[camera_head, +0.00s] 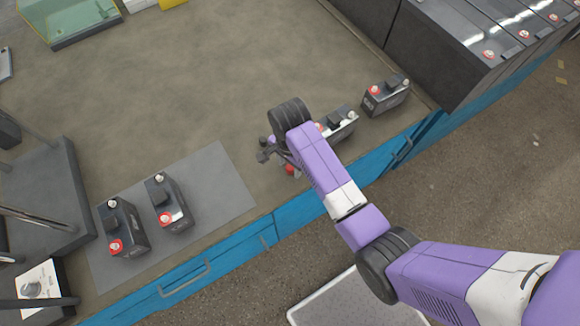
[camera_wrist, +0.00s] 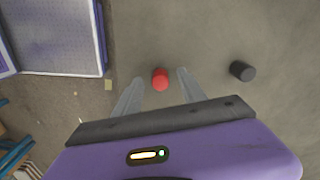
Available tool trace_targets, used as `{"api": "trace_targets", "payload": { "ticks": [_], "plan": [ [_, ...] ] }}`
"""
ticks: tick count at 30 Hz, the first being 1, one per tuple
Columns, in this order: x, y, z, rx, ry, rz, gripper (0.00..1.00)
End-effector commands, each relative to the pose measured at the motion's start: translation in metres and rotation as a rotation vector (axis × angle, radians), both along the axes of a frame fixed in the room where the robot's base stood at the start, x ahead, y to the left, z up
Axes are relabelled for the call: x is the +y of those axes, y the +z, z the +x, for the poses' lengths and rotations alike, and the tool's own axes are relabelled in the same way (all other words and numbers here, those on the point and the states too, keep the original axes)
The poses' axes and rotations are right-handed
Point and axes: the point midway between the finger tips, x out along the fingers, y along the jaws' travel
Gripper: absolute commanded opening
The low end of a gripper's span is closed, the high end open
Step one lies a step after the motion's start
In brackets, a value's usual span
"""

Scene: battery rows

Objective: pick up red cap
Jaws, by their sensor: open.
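In the wrist view a small red cap (camera_wrist: 160,79) stands on the bench top, between and just beyond the tips of my gripper (camera_wrist: 160,82). The two fingers are apart and nothing is held. In the head view the red cap (camera_head: 289,169) shows partly, close beside my gripper (camera_head: 280,160), with my arm covering much of this area. A black cap (camera_wrist: 243,71) lies to the right of the red cap in the wrist view.
Two batteries (camera_head: 122,228) (camera_head: 172,205) stand on a grey mat (camera_head: 225,185) at left. Two more stand right of my gripper, one (camera_head: 386,95) clear and one (camera_head: 342,124) partly hidden by my arm. Large dark batteries (camera_head: 455,45) line the upper right. The bench's middle is clear.

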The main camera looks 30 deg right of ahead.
Motion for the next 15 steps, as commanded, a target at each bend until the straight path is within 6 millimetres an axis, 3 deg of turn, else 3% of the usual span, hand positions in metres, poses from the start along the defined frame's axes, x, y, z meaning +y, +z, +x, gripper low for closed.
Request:
{"api": "trace_targets", "payload": {
  "ticks": [1, 8, 15],
  "plan": [
    [0.0001, 0.0, -0.0001, 0.0, 0.0, 0.0, 0.44],
    [0.0001, 0.0001, -0.0001, 0.0, 0.0, 0.0, 0.0],
    [0.0, 0.0003, -0.0001, 0.0, 0.0, 0.0, 0.0]
  ]
}}
